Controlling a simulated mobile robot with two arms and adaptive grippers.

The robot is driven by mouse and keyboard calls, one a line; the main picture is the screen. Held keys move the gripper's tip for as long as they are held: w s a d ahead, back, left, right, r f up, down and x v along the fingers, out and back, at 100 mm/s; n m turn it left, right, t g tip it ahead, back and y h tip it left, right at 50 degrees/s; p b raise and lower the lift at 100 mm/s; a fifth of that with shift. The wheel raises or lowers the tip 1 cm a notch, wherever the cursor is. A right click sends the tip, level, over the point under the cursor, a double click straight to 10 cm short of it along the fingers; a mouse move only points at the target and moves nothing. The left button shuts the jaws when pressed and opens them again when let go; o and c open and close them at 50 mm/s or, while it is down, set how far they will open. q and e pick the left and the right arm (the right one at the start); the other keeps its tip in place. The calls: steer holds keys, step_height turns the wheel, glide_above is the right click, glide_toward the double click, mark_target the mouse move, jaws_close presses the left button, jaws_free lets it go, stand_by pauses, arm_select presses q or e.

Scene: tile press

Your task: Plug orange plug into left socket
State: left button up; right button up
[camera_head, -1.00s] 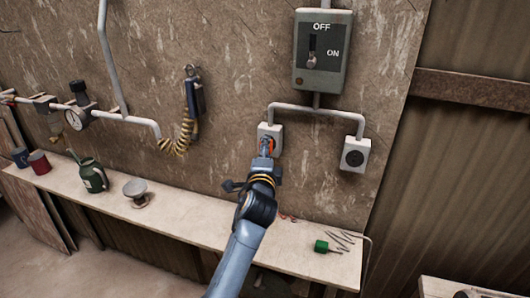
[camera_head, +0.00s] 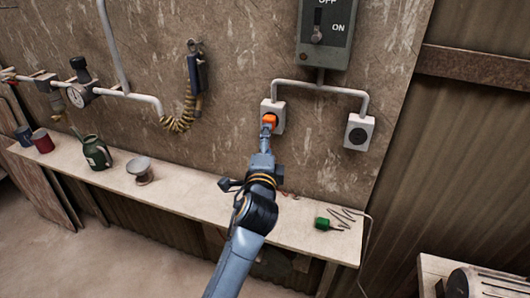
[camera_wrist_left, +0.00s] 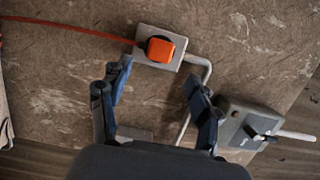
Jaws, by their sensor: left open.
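The orange plug (camera_head: 269,119) sits at the face of the left socket (camera_head: 279,106), a pale box on the wall. In the left wrist view the plug (camera_wrist_left: 164,49) covers the middle of the round dark face of the socket (camera_wrist_left: 145,32), and a red cord runs off left. My left gripper (camera_head: 266,138) is just below the plug. How deep the plug's pins sit is hidden. My right gripper is not in view.
The right socket (camera_head: 358,131) is empty. A switch box (camera_head: 325,42) hangs above, joined by grey conduit. The bench (camera_head: 205,198) below holds a green can (camera_head: 96,152), a metal dish (camera_head: 140,170) and a green-handled tool (camera_head: 323,223).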

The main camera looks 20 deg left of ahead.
arm_select(q)
steer(key=shift+v, duration=2.25)
steer(key=s+a+f+n+g+h, duration=0.15)
steer(key=s+f+n+g, duration=0.25)
steer(key=s+f, duration=0.4)
steer(key=s+a+f+n+g, duration=0.35)
steer(key=s+f, duration=0.25)
steer(key=f, duration=0.4)
steer(key=s+d+f+n+g+h, duration=0.1)
steer(key=s+f+n+g, duration=0.2)
steer(key=s, duration=0.6)
steer(key=s+f+n+g+h, duration=0.2)
steer(key=s+f+n+g, duration=0.15)
steer(key=s, duration=0.55)
step_height(320, 180, down, 31)
steer(key=s+g+b, duration=0.1)
steer(key=b, duration=0.3)
steer(key=s+a+f+g+b, duration=0.1)
steer(key=s+a+f+b, duration=0.1)
steer(key=s+f, duration=1.5)
steer(key=shift+a+f+m+g+y, duration=0.3)
steer(key=shift+a+f+m+y, duration=0.1)
steer(key=shift+f, duration=0.25)
